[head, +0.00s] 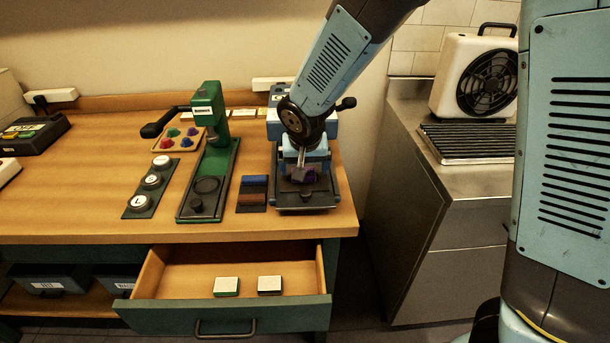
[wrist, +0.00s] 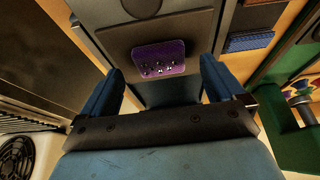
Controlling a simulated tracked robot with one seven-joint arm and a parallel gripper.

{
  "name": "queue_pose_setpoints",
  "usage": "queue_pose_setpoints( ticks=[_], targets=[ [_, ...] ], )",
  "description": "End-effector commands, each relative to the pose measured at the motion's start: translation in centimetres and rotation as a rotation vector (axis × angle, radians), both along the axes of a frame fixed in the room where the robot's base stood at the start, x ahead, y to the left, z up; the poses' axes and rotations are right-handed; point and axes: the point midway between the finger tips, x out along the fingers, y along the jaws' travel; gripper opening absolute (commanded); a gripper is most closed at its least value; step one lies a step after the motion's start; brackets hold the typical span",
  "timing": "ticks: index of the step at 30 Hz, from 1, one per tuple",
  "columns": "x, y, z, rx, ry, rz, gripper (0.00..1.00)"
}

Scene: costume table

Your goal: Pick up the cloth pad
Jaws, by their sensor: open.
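A purple cloth pad (wrist: 163,57) with several small shiny studs lies on the dark bed of a blue press in the wrist view. The pad appears between and a little beyond the fingertips, with nothing held. I cannot tell the exact height of the fingers above it. A blue pad (head: 254,183) and a brown pad (head: 251,202) lie left of the press.
The blue press (head: 306,203) stands at the table's right end, partly hidden by my arm. A green press (head: 208,160) with a black handle stands left. An open drawer (head: 190,279) holds two white-topped blocks. A metal counter with a fan (head: 487,78) stands right.

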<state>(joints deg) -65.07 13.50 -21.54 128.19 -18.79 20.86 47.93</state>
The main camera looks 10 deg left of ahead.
Motion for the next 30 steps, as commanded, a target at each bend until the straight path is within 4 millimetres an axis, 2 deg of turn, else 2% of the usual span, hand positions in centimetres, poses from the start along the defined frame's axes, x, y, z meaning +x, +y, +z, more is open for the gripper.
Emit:
queue_pose_setpoints(
  ticks=[6,15,30],
  targets=[
    [0.7,0.2,-1.8,-0.001,0.001,0.0,0.96],
    [0.7,0.2,-1.9,0.0,0.0,0.001,0.95],
    [0.7,0.3,-1.9,-0.001,0.001,0.001,0.47]
  ],
)
